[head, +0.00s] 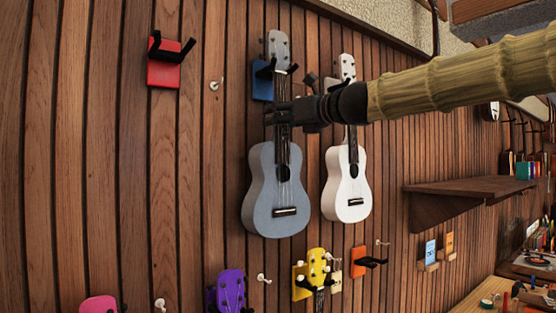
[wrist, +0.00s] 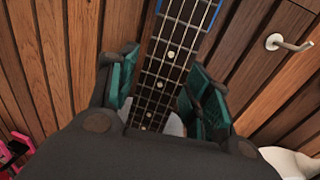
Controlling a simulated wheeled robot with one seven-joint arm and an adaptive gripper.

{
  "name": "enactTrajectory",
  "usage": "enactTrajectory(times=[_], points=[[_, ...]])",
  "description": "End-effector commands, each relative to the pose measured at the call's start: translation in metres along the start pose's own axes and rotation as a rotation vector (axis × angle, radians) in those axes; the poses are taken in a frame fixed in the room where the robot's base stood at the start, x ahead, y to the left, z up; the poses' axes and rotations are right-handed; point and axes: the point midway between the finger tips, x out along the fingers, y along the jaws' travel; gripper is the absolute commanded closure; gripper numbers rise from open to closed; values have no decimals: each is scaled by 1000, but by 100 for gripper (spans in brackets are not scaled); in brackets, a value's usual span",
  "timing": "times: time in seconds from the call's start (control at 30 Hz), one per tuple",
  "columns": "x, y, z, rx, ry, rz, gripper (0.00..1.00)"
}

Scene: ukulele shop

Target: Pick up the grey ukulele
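The grey ukulele (head: 276,200) hangs upright on the slatted wall, its head at a blue hook (head: 262,86). My gripper (head: 280,114) is at its neck, below the head and above the body. In the wrist view, the dark fretted neck (wrist: 165,80) runs between the two teal-padded fingers of my gripper (wrist: 163,82). The fingers stand on either side of the neck, with what look like narrow gaps, so they appear open around it. Whether either pad touches the neck is hard to see. Part of the neck is hidden behind my gripper in the head view.
A white ukulele (head: 347,185) hangs close on the right, partly behind my arm. A red hook (head: 164,72) is at upper left. Purple (head: 231,290) and yellow (head: 316,268) ukuleles hang below. A brown shelf (head: 470,187) juts out at right.

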Motion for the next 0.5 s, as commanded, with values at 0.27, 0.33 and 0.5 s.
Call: enactTrajectory(times=[0.27,0.33,0.5], points=[[0,0,0,0,0,0,100],[0,0,0,0,0,0,100],[-1,0,2,-1,-2,0,100]])
